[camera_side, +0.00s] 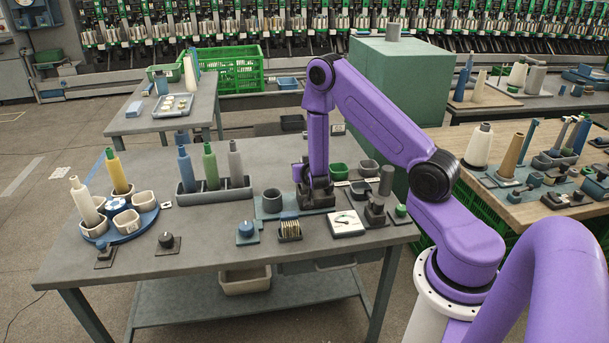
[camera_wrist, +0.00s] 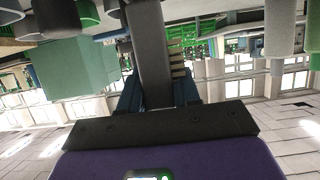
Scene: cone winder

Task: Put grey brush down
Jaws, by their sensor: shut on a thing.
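My gripper (camera_side: 316,195) points down, low over the middle right of the grey table (camera_side: 200,265) in the side view. In the wrist view, my gripper (camera_wrist: 157,90) has its blue fingers on both sides of a dark grey bar. I take this bar to be the grey brush (camera_wrist: 150,45); a short row of tan, bristle-like strips shows along its right side. In the side view the brush is hard to tell from the dark gripper, and I cannot tell whether it touches the table.
Left of the gripper is a dark cup (camera_side: 272,201) on a blue-grey plate. A white dial (camera_side: 345,222) stands in front, a green bin (camera_side: 339,171) behind right, and a dark cylinder (camera_side: 386,180) to the right. A bottle rack (camera_side: 216,194) is farther left.

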